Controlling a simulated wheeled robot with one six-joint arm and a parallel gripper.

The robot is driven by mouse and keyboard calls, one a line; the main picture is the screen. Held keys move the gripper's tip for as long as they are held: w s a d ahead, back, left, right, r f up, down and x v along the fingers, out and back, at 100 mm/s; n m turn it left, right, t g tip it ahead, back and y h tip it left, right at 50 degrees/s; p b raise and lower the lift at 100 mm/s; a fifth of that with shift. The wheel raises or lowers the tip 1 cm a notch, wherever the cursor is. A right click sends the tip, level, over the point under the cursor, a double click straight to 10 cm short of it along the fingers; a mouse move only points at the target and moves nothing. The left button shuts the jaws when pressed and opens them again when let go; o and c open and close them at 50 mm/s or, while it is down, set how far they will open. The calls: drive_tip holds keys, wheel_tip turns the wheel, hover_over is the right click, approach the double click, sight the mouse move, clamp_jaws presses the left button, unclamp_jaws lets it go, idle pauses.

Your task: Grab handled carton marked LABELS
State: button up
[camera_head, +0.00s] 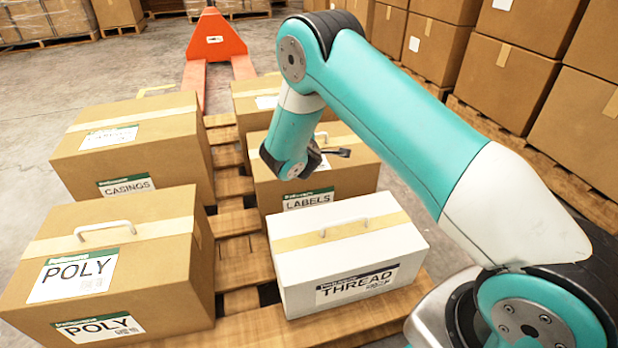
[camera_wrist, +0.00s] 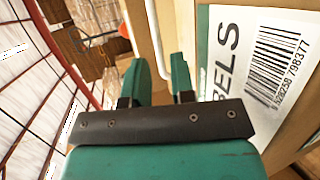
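The carton marked LABELS (camera_head: 345,184) is brown, with a tape strip and a white top handle (camera_head: 321,136). It stands on the pallet behind the white THREAD carton. In the head view my gripper (camera_head: 338,153) is over its top, near the handle, partly hidden by my wrist. In the wrist view my gripper (camera_wrist: 160,72) has two green fingers apart with a gap between them. The white handle (camera_wrist: 152,32) shows in line with that gap; I cannot tell whether it lies between the fingers. The LABELS sticker (camera_wrist: 262,70) fills the right side there.
The white THREAD carton (camera_head: 345,255) stands in front, POLY (camera_head: 170,262) front left, CASINGS (camera_head: 165,150) behind it. Another carton (camera_head: 243,104) is behind LABELS. The wooden pallet (camera_head: 236,222) shows between the rows. An orange pallet jack (camera_head: 216,50) is behind; stacked boxes (camera_head: 500,85) stand right.

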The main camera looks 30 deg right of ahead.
drive_tip(key=b+x, duration=0.3)
drive_tip(key=x, duration=0.2)
drive_tip(key=shift+s+d, duration=0.1)
drive_tip(key=shift+d, duration=0.15)
clamp_jaws()
idle(1.1)
drive_tip(key=shift+r, duration=0.2)
